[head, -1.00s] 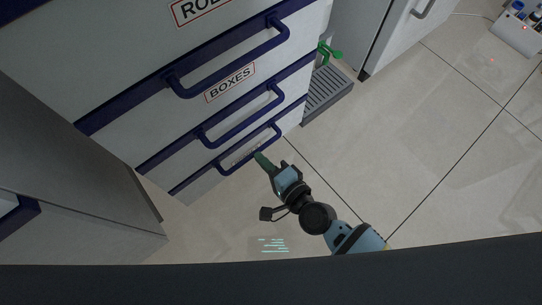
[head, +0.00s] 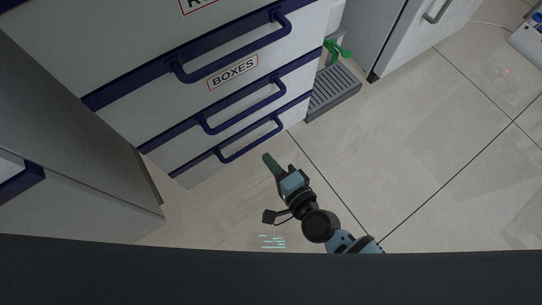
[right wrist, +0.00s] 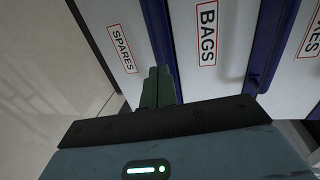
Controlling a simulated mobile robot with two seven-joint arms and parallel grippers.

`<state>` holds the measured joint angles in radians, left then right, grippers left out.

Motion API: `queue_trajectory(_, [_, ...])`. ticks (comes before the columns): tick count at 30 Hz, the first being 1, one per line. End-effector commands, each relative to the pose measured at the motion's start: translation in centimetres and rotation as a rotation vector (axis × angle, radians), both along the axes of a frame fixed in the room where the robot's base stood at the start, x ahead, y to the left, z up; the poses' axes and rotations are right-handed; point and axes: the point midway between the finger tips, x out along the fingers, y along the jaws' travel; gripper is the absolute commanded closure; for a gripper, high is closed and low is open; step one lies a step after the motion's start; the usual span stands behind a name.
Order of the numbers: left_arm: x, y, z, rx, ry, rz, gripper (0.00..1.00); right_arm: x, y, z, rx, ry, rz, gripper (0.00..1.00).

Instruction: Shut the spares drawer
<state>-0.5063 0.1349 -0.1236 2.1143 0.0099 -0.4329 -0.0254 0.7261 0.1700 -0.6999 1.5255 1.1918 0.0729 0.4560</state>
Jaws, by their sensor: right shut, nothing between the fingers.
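The spares drawer (head: 203,170) is the lowest one of the white cabinet in the head view, with a dark blue handle (head: 252,140). Its front, labelled SPARES (right wrist: 122,48), shows at the left in the right wrist view. It looks about in line with the fronts above, but from this steep angle I cannot tell whether it is fully shut. My right gripper (head: 268,158) has green fingers held together and empty, just in front of the handle's right end and apart from it in the picture. The fingers (right wrist: 157,86) partly cover the drawer edge. My left gripper is not in view.
The BAGS drawer (right wrist: 207,45) and BOXES drawer (head: 232,72) are above. A grey cabinet (head: 75,130) stands at the left. A grey grated unit (head: 333,92) with a green valve (head: 338,50) is right of the drawers.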

Motion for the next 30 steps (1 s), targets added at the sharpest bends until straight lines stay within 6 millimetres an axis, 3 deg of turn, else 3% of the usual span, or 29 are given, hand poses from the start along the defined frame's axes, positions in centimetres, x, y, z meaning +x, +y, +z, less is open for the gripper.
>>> queue_trajectory(6, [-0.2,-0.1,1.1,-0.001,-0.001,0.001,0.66,-4.0,-3.0,1.0,-0.004,0.002,0.002,1.0])
queue_trajectory(13, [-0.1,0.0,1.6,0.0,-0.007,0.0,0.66,-6.9,-5.0,1.6,-0.003,0.003,0.002,1.0])
queue_trajectory(19, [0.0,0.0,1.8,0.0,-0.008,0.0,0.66,-7.9,-5.8,1.9,-0.001,0.003,0.002,1.0])
queue_trajectory(30, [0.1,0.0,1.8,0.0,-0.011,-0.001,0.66,-7.9,-5.8,1.9,0.0,0.002,0.001,1.0])
